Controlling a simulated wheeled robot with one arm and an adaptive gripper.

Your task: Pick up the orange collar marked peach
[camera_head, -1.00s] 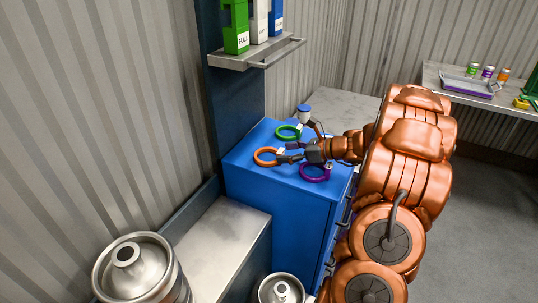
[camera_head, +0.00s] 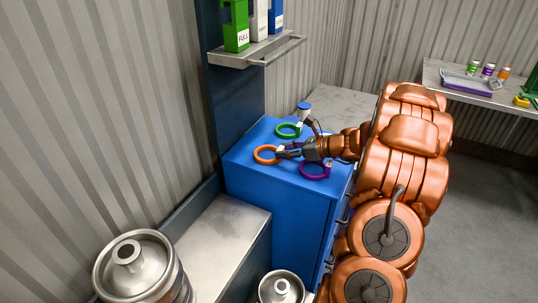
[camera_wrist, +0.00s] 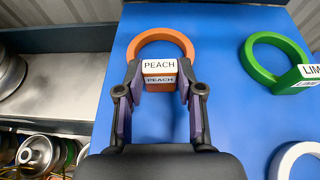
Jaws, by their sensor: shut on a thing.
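The orange collar (camera_head: 264,156) is a ring with a block tab, over the left part of the blue cabinet top. In the wrist view the orange collar (camera_wrist: 160,37) has a white label reading PEACH on its tab. My gripper (camera_wrist: 161,90) has its two fingers closed on either side of that tab, touching it. In the head view my gripper (camera_head: 291,151) reaches in from the right. I cannot tell whether the collar rests on the top or is clear of it.
A green collar (camera_head: 287,131) labelled LIM... and a purple collar (camera_head: 314,170) lie close by on the blue cabinet (camera_head: 263,196). A shelf (camera_head: 256,50) with tall blocks hangs above. Metal kegs (camera_head: 134,262) stand at front left.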

